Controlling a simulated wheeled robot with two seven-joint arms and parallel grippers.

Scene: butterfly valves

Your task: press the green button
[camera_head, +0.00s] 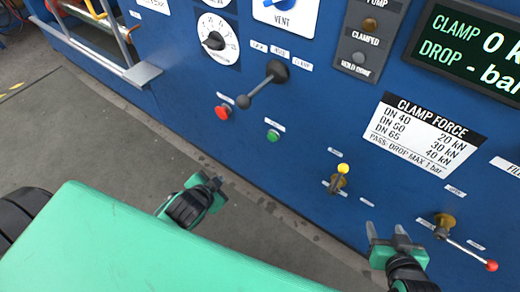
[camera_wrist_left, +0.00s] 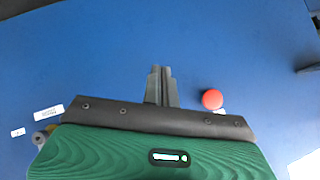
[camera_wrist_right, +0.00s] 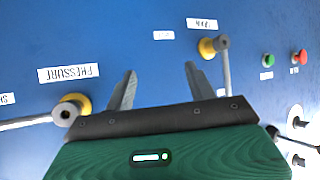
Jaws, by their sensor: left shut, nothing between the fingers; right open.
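The green button (camera_head: 272,135) sits on the blue panel in the head view, right of and a little below the red button (camera_head: 222,112). The right wrist view also shows the green button (camera_wrist_right: 268,60). My left gripper (camera_head: 217,182) is shut and empty, below and left of the green button in the head view, apart from it. In the left wrist view the shut fingers (camera_wrist_left: 160,72) point at the panel beside the red button (camera_wrist_left: 212,99); the green button does not show there. My right gripper (camera_head: 385,232) is open and empty, low in front of the panel.
A black lever (camera_head: 262,86) sticks out above the buttons. A yellow-knobbed lever (camera_head: 341,175) and a red-tipped valve handle (camera_head: 468,250) stand out near my right gripper. A rail (camera_head: 100,45) is at the upper left.

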